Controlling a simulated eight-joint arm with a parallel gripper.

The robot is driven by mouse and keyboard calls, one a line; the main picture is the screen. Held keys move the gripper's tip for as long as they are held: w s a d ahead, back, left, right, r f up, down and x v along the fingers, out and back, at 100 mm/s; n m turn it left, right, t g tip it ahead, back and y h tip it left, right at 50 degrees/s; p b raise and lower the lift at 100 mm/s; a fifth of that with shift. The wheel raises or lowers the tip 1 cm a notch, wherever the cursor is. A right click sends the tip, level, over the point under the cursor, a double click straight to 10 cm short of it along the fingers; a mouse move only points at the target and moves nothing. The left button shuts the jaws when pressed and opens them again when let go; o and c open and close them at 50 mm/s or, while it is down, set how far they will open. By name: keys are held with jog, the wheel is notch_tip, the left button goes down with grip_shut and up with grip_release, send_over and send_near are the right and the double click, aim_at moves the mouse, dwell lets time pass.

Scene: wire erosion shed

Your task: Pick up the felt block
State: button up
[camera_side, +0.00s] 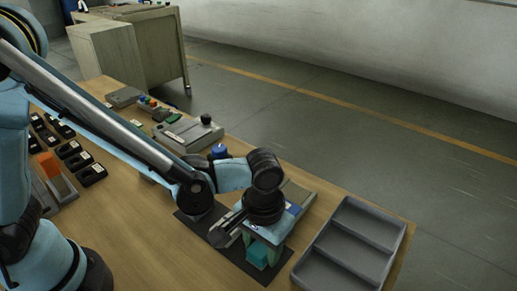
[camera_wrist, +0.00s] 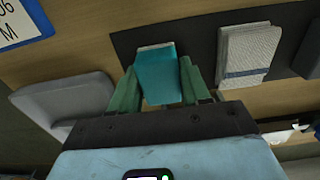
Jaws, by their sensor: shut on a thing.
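The felt block appears to be the teal block (camera_side: 257,255), near the front right of the table. It also shows in the wrist view (camera_wrist: 157,78), with a paler end face at its far end. My gripper (camera_side: 262,246) points down over the dark mat (camera_side: 236,256). Its two green fingers (camera_wrist: 158,68) are on either side of the teal block and shut on it. The block's lower part is hidden in the wrist view, and I cannot tell whether it touches the mat or hangs just above it.
A white cloth-like item with a blue stripe (camera_wrist: 248,55) lies on the mat beside the block. A grey compartment tray (camera_side: 350,246) stands to the right, with its compartments empty. Black bins (camera_side: 82,160) and small tools lie farther left.

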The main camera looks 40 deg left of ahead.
aim_at(262, 246)
notch_tip(262, 246, up, 4)
jog(key=shift+s+r, duration=0.15)
jog(key=shift+r, duration=0.1)
jog(key=s+d+r, duration=0.4)
jog(key=s+r, duration=0.2)
jog(key=s, duration=0.4)
jog(key=shift+s+d+r, duration=0.25)
jog(key=shift+d, duration=0.05)
